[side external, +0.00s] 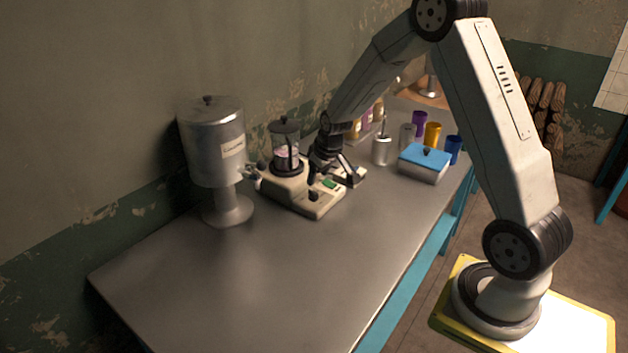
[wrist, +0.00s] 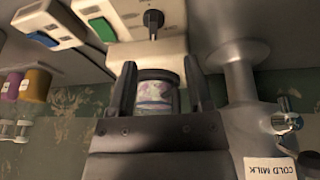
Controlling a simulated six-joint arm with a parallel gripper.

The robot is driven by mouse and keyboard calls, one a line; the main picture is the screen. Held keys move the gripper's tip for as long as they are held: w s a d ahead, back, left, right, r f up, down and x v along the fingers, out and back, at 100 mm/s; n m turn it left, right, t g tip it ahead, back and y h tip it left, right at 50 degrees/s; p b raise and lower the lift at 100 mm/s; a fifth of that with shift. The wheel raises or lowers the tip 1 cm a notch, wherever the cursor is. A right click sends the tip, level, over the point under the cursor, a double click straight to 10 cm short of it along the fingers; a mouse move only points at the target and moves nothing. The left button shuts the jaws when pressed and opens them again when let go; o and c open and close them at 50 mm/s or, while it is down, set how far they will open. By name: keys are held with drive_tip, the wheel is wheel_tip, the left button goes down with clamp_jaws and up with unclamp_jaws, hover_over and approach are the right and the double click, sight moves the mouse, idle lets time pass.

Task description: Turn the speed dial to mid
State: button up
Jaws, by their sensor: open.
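The speed dial, a black knob (side external: 313,196), sits on the front of a cream appliance base (side external: 318,207) in the side external view. The black knob (wrist: 152,20) also shows at the top of the wrist view, beside a green switch (wrist: 102,28). My gripper (side external: 332,178) is open and empty, low over the appliance near the knob. In the wrist view, my gripper (wrist: 160,66) has its fingers apart, with the knob beyond their tips. The dial's setting marks are too small to read.
A lidded glass jar (side external: 286,154) stands on the appliance, close left of my gripper. A metal cold milk dispenser (side external: 213,150) stands farther left. A blue-lidded box (side external: 424,163), a metal pitcher (side external: 382,150) and coloured cups stand right. The front left of the table (side external: 250,285) is clear.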

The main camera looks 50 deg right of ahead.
sight(313, 192)
drive_tip(key=n+g, duration=0.1)
drive_tip(key=n, duration=0.2)
drive_tip(key=w+a+n, duration=0.1)
drive_tip(key=n, duration=0.2)
drive_tip(key=w+a+n+g, duration=0.1)
drive_tip(key=n, duration=0.1)
drive_tip(key=shift+w+f+n+g+h, duration=0.15)
drive_tip(key=shift+f+n+g+h, duration=0.15)
drive_tip(key=shift+f+n+h, duration=0.1)
drive_tip(key=n+h, duration=0.1)
drive_tip(key=n, duration=0.1)
drive_tip(key=w+n+g, duration=0.1)
drive_tip(key=n, duration=0.1)
drive_tip(key=r+n+g+h, duration=0.1)
drive_tip(key=n, duration=0.2)
drive_tip(key=shift+w+d+h, duration=0.1)
drive_tip(key=shift+w+h, duration=0.2)
drive_tip(key=shift+w, duration=0.1)
drive_tip(key=shift+x, duration=3.85)
drive_tip(key=shift+s, duration=0.1)
